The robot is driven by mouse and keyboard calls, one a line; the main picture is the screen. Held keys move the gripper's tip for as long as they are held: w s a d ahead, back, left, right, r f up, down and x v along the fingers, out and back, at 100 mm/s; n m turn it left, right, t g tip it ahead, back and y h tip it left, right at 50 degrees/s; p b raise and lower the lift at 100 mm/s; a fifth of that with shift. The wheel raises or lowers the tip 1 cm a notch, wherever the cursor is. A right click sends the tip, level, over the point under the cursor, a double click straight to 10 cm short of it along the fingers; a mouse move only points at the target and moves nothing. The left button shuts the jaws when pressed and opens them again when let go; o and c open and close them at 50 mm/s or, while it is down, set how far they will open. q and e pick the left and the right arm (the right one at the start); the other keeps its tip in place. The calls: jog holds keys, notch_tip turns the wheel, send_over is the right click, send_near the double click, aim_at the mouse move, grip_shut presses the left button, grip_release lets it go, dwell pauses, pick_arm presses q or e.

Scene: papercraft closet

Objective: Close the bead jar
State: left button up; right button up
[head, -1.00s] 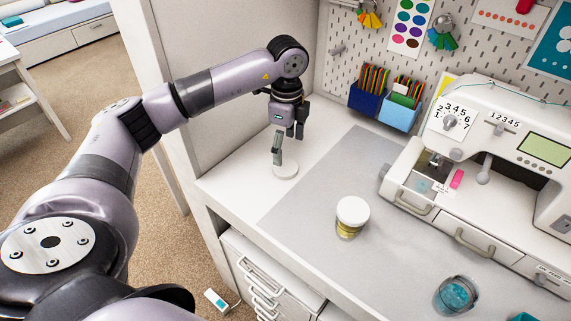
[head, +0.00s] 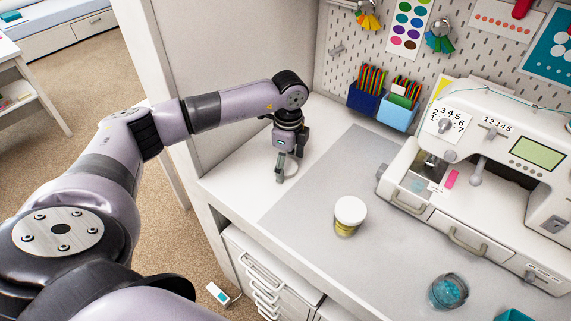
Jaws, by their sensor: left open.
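A jar of teal beads (head: 448,291) stands at the lower right of the counter, with no lid on its top. A round white lid (head: 290,172) lies flat on the counter at the left, partly hidden by my gripper. My left gripper (head: 289,164) is open, pointing down at this lid, with one finger in front of it; I cannot tell whether it touches. A second jar (head: 348,217), with yellowish contents and a white lid on, stands upright near the middle of the grey mat. My right gripper is not in view.
A white machine (head: 500,165) with drawers fills the right side of the counter. Blue holders (head: 396,113) with craft sticks hang on the pegboard behind. The grey mat (head: 330,170) is clear between the lid and the capped jar.

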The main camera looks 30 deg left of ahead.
pick_arm(q)
jog(key=c, duration=0.9)
jog(key=shift+r, duration=0.15)
notch_tip(320, 180, up, 14)
jog(key=r+b, duration=0.1)
jog(key=b, duration=0.3)
notch_tip(320, 180, up, 5)
jog(key=p, duration=0.1)
send_over(288, 167)
jog(key=shift+f, duration=0.1)
